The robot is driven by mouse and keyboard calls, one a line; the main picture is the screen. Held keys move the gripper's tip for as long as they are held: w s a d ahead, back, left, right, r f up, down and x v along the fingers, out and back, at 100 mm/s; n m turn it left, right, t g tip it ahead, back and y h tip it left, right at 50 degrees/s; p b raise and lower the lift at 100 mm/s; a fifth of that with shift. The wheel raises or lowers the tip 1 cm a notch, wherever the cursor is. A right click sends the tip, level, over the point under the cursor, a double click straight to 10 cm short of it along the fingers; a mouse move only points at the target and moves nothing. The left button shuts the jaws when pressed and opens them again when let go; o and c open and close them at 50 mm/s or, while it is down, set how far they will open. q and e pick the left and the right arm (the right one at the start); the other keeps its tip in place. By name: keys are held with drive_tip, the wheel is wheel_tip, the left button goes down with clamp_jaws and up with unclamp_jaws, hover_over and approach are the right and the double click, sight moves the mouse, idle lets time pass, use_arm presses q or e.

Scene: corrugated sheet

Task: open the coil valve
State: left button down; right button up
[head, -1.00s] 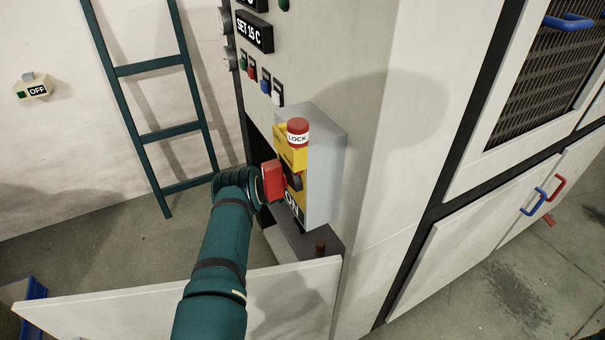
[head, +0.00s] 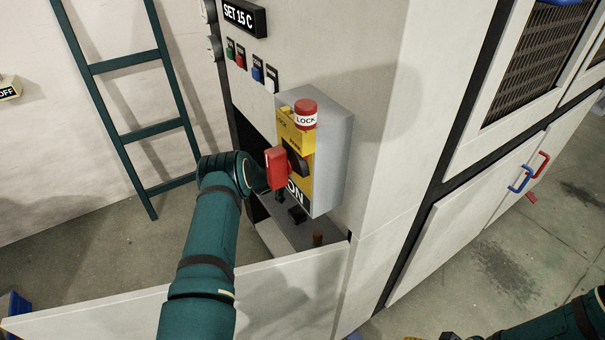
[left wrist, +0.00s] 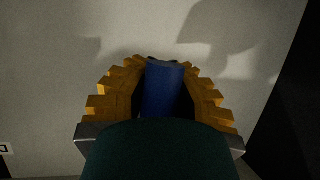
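In the left wrist view, my left gripper (left wrist: 160,88) has its orange stepped fingers on both sides of a blue rounded thing (left wrist: 163,90). I cannot tell whether they press on it, or whether it is part of the coil valve. No part is clearly marked as the coil valve. In the head view, my left arm reaches to a grey box with a yellow front (head: 294,137), and its wrist is just left of a red handle (head: 276,168). The left fingers are hidden there. My right gripper (head: 440,337) is only partly in view at the bottom edge.
The box has a red LOCK knob (head: 305,113) and an ON label. A low pale panel (head: 250,290) stands in front of the cabinet opening. A teal ladder (head: 135,100) leans at the left wall. Cabinet doors with red and blue handles are at the right.

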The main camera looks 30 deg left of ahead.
use_arm(q)
drive_tip(key=shift+s+a+f, duration=0.2)
drive_tip(key=shift+s+f, duration=0.25)
drive_tip(key=shift+f, duration=0.1)
drive_tip(key=c, duration=0.7)
unclamp_jaws()
drive_tip(key=shift+s+a+r, duration=0.1)
drive_tip(key=shift+s+r, duration=0.1)
drive_tip(key=shift+r, duration=0.05)
drive_tip(key=shift+c, duration=0.2)
drive_tip(key=shift+w+d+r, duration=0.2)
drive_tip(key=shift+w, duration=0.05)
drive_tip(key=v, duration=1.2)
